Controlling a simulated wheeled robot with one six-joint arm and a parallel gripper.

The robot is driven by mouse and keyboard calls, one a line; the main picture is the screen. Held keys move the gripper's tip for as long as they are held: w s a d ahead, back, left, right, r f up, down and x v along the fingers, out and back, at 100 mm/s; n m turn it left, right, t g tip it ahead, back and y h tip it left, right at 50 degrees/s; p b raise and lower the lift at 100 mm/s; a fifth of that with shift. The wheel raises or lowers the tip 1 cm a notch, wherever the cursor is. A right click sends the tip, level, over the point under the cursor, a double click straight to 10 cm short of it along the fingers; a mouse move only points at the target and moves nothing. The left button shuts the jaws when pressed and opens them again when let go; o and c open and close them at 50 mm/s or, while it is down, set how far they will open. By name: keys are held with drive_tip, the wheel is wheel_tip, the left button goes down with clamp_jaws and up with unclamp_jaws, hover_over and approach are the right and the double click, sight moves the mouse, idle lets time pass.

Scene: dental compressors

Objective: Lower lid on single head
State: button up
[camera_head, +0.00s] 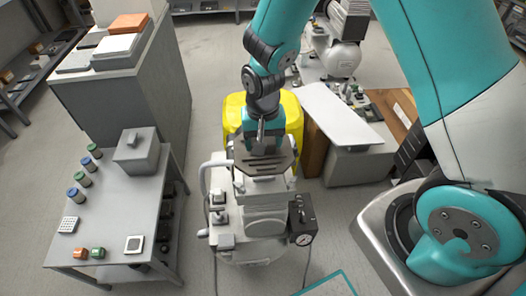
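The single-head compressor (265,226) stands in the middle of the view, a light grey unit with a pressure gauge at its right side. A dark slotted lid (266,168) shows at the top of its head; its exact tilt is hard to judge. My gripper (262,146) points down at the lid's far edge, very close to it or touching. The fingertips are small and partly hidden, so I cannot tell whether they are open or shut, or whether they hold the lid.
A yellow container (234,112) is behind the compressor. A grey table (118,215) with a box, small cylinders and blocks stands at left, near a tall cabinet (140,105). Another compressor (340,58) and a white panel (340,112) are behind at right.

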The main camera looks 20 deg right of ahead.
drive_tip(key=shift+f+b, duration=2.45)
drive_tip(key=shift+f, duration=0.3)
drive_tip(key=shift+a+f, duration=0.1)
drive_tip(key=shift+f, duration=0.3)
drive_tip(key=shift+s+f, duration=0.1)
drive_tip(key=shift+f, duration=0.15)
drive_tip(key=o, duration=1.4)
drive_tip(key=shift+o, duration=0.5)
wheel_tip(320, 180, up, 7)
drive_tip(key=p, duration=0.6)
